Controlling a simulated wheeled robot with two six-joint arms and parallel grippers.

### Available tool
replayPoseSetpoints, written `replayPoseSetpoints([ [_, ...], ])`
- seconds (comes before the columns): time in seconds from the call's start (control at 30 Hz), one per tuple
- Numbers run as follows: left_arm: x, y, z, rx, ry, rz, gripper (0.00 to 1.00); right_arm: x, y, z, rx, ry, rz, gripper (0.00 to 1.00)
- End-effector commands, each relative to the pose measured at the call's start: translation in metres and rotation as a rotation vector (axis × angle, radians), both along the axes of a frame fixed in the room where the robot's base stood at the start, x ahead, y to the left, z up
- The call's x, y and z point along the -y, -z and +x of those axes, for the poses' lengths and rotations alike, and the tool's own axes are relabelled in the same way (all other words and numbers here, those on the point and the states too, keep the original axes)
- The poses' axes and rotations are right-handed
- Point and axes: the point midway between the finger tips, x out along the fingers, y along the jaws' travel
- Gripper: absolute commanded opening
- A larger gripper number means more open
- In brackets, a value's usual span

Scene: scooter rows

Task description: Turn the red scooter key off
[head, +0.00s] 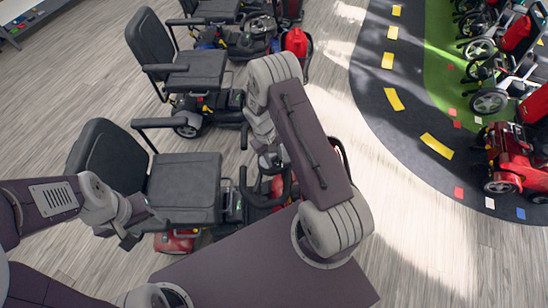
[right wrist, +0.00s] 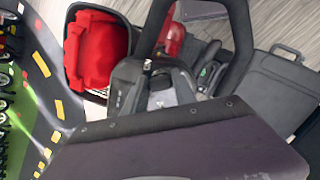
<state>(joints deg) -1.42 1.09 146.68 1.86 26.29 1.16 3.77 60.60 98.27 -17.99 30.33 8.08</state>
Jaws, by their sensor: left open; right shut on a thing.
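The red scooter (head: 174,243) stands closest to me, with a black seat and black handlebars; its red body shows below the seat. My right gripper (head: 270,160) points down at the scooter's tiller and is shut on the key, which is too small and covered to make out. In the right wrist view the dark tiller head (right wrist: 125,90) and the handlebar loop show; I cannot tell how the key is turned. My left gripper (head: 132,238) is open and empty beside the near front corner of the seat (head: 185,190).
Another black-seated scooter (head: 195,70) stands behind. A red bag (right wrist: 95,50) sits in a front basket in the right wrist view. More scooters, one red (head: 515,160), line the right edge. The wooden floor (head: 425,235) between is clear.

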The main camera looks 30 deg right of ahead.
Motion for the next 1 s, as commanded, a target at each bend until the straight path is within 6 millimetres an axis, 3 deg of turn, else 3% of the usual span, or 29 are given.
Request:
replayPoseSetpoints([
  [0.43, 0.0, 0.0, 0.0, 0.0, 0.0, 0.0, 0.44, 0.0, -0.002, 0.003, 0.006, -0.014, 0.0, 0.0],
  [0.47, 0.0, 0.0, 0.0, 0.0, 0.0, 0.0, 0.44, 0.0, -0.002, 0.003, 0.006, -0.014, 0.0, 0.35],
  [0.53, 0.0, 0.0, 0.0, 0.0, 0.0, 0.0, 0.44, 0.0, -0.002, 0.003, 0.006, -0.014, 0.001, 0.55],
  [0.87, 0.0, 0.001, 0.0, 0.0, 0.0, 0.0, 0.44, 0.0, -0.003, 0.002, 0.002, -0.012, 0.0, 0.55],
  [1.0, 0.0, 0.01, 0.0, 0.0, 0.0, 0.0, 0.44, -0.004, -0.023, 0.006, 0.007, -0.012, -0.001, 0.55],
])
